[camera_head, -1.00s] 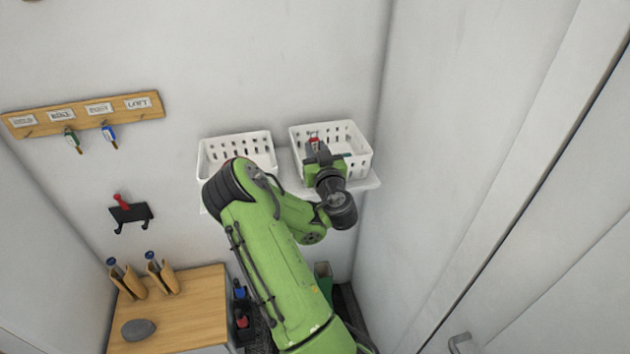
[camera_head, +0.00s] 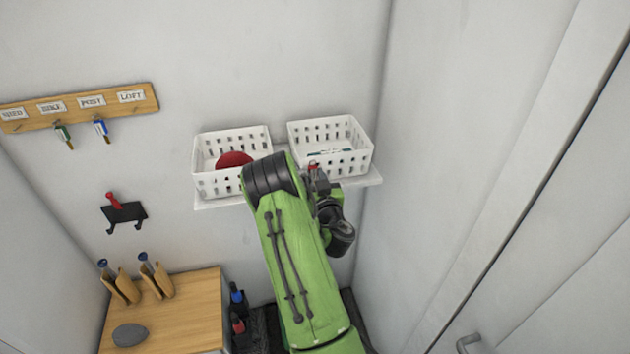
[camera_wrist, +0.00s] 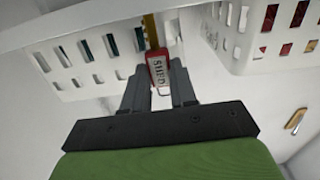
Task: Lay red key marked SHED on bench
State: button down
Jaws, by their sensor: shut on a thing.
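The red key (camera_wrist: 158,68) shows a white label reading SHED in the wrist view. My gripper (camera_wrist: 158,88) is shut on it, with the tag between the two grey fingers and a brass-coloured part pointing away. In the head view the red key (camera_head: 313,166) is a small red spot at the front of the right basket, and my arm hides most of the gripper. The bench (camera_head: 190,308) is the wooden top at lower left, well away from my gripper.
Two white baskets, left (camera_head: 213,184) and right (camera_head: 352,162), stand on a wall shelf (camera_head: 366,177). A red round thing (camera_head: 234,160) is in the left one. The bench bears a grey stone (camera_head: 130,335) and two tan holders (camera_head: 157,283). A key rack (camera_head: 78,108) hangs at upper left.

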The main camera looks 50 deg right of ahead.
jog(key=shift+f, duration=0.1)
jog(key=c, duration=0.9)
grip_release()
